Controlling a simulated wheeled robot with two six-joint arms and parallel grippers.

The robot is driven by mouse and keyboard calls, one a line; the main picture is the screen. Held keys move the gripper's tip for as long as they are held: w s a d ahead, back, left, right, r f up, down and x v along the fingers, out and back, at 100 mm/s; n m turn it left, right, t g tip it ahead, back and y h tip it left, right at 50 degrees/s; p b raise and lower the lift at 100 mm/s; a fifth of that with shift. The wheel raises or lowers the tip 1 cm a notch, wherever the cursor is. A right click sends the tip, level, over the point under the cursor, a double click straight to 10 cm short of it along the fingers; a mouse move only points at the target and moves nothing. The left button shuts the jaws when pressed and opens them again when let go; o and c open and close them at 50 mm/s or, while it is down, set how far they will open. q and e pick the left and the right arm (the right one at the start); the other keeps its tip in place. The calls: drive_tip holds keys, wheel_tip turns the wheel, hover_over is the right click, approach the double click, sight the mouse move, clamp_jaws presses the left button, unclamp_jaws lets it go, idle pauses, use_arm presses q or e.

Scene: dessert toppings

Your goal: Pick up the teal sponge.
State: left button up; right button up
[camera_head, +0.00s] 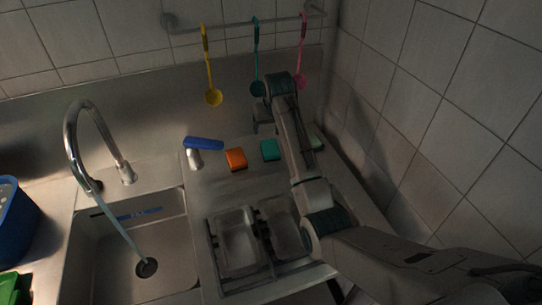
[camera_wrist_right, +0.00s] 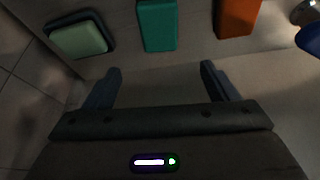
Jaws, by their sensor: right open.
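The teal sponge (camera_head: 270,150) lies on the metal counter between an orange sponge (camera_head: 236,159) and my right arm. In the right wrist view the teal sponge (camera_wrist_right: 157,25) is at the top, a little left of centre, ahead of the fingers. My right gripper (camera_wrist_right: 160,80) is open and empty, with the sponge beyond its fingertips and not between them. In the head view the right gripper (camera_head: 262,117) is partly hidden by its own arm, behind the sponges near the back wall. My left gripper is not in view.
A pale green sponge (camera_wrist_right: 80,37) in a dark holder lies beside the teal one. A blue-handled brush (camera_head: 203,143) stands left of the orange sponge. Ladles hang behind, including a yellow one (camera_head: 213,97). A sink with running water (camera_head: 120,235) and metal trays (camera_head: 238,240) are in front.

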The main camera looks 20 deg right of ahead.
sight(269, 144)
drive_tip(key=shift+x, duration=0.9)
drive_tip(key=p+x, duration=0.1)
drive_tip(key=x, duration=0.2)
drive_tip(key=shift+s+a+f, duration=0.1)
drive_tip(key=shift+f, duration=0.15)
drive_tip(key=shift+w+f, duration=0.2)
drive_tip(key=shift+f, duration=0.15)
drive_tip(key=shift+w+f+p, duration=0.2)
drive_tip(key=shift+f+p, duration=0.35)
drive_tip(key=shift+p, duration=0.1)
drive_tip(key=p+x, duration=0.1)
drive_tip(key=x, duration=0.2)
drive_tip(key=shift+w+f, duration=0.2)
drive_tip(key=shift+f, duration=0.35)
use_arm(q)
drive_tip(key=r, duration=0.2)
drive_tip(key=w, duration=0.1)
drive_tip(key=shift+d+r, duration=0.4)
use_arm(e)
drive_tip(key=c, duration=1.1)
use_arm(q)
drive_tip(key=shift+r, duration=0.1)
use_arm(e)
drive_tip(key=shift+o, duration=0.2)
drive_tip(key=shift+r, duration=0.15)
